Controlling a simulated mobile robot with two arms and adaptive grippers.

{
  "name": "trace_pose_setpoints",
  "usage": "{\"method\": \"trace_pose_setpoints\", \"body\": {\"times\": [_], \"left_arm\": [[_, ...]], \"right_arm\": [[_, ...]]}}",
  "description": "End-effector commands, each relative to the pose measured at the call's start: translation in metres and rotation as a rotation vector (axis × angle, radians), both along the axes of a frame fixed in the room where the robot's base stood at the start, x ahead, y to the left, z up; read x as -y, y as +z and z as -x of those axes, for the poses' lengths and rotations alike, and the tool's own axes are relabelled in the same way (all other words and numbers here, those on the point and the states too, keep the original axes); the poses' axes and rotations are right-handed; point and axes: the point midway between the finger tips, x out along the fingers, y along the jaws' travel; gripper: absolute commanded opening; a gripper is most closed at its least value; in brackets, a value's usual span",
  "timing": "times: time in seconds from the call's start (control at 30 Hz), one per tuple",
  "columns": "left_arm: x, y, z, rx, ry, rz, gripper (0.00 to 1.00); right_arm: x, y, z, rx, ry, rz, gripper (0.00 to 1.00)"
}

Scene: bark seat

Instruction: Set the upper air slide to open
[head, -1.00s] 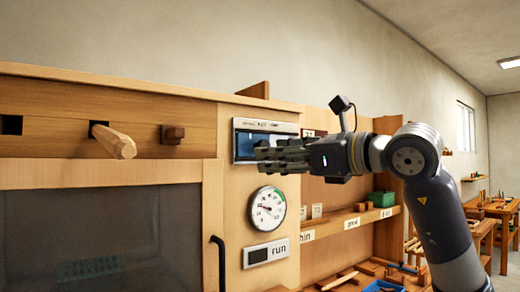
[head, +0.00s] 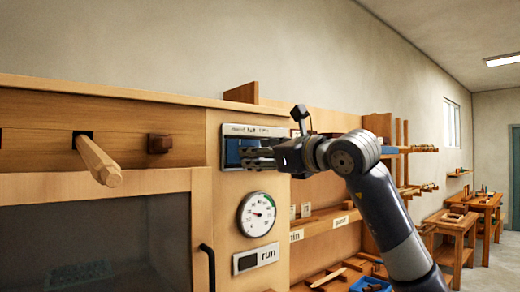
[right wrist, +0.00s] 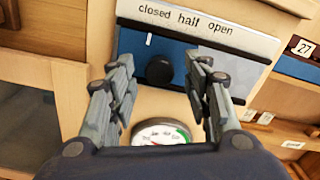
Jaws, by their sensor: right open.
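The upper air slide (right wrist: 190,45) is a blue plate with a round dark knob (right wrist: 159,70) in a metal frame. Its label strip (right wrist: 185,19) reads closed, half, open. The white mark on the blue plate is under "closed", and a paler grey area lies to the right. In the head view the slide panel (head: 232,150) is partly hidden by my right gripper (head: 250,156). That gripper is open; in the right wrist view its fingers stand on either side of the knob, with no clear contact. My left gripper is not in view.
A black handle (head: 208,265) stands by the glass door. Shelves are at the right.

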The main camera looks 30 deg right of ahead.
Motion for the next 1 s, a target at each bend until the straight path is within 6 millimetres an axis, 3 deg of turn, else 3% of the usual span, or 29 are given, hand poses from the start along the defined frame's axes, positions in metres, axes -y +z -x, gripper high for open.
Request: {"method": "trace_pose_setpoints", "body": {"times": [0.27, 0.5, 0.7, 1.0], "left_arm": [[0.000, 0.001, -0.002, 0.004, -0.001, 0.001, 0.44], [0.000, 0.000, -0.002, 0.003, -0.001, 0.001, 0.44], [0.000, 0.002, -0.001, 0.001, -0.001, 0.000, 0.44], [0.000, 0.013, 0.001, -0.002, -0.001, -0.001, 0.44]], "right_arm": [[0.000, -0.001, -0.002, -0.001, 0.001, 0.001, 0.45], [0.000, -0.001, -0.002, -0.001, 0.001, 0.000, 0.00], [0.007, -0.001, -0.003, -0.002, -0.003, -0.001, 0.00], [0.072, 0.001, -0.008, -0.003, -0.005, -0.002, 0.00]]}}
